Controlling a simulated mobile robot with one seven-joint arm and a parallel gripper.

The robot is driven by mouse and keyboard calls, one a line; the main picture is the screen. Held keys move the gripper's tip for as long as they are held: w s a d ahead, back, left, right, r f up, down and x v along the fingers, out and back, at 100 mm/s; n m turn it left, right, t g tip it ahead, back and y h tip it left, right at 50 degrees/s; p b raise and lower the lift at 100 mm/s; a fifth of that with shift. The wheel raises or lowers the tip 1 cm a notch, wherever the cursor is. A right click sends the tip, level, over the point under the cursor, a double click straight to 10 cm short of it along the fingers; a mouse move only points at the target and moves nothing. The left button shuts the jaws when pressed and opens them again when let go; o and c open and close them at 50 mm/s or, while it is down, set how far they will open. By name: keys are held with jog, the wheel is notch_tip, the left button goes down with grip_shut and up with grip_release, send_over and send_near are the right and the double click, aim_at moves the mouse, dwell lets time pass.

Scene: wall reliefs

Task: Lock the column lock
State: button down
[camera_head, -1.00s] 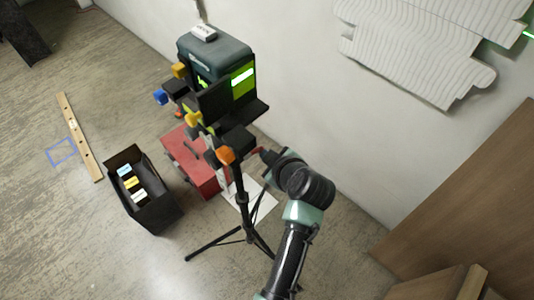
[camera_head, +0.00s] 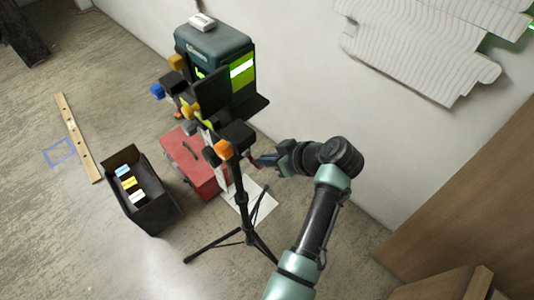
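A black tripod stand (camera_head: 240,195) with a column rises in the middle and carries a dark green device (camera_head: 215,50) with a bright yellow-green screen. Coloured knobs sit on black clamp blocks along the column; the lowest is an orange knob (camera_head: 223,149) on a black block (camera_head: 237,135). I cannot tell for certain which part is the column lock. My gripper (camera_head: 262,160) points left at the column, just right of and slightly below the orange knob. A small red part (camera_head: 252,162) shows by its tip. Whether the fingers touch anything or are open is too small to tell.
A red toolbox (camera_head: 188,165) and a black open box (camera_head: 140,190) with labelled items stand on the floor left of the tripod. A wooden level (camera_head: 77,138) lies farther left. The wall with a white relief (camera_head: 430,45) is behind; wooden boards (camera_head: 470,200) stand at right.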

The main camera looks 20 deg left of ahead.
jog(key=shift+s+f+b, duration=0.3)
jog(key=shift+s+f, duration=0.05)
jog(key=shift+f, duration=0.15)
jog(key=shift+w+r+p, duration=0.2)
jog(key=shift+r+p, duration=0.45)
jog(key=shift+r, duration=0.25)
jog(key=b+v, duration=0.1)
jog(key=v, duration=1.2)
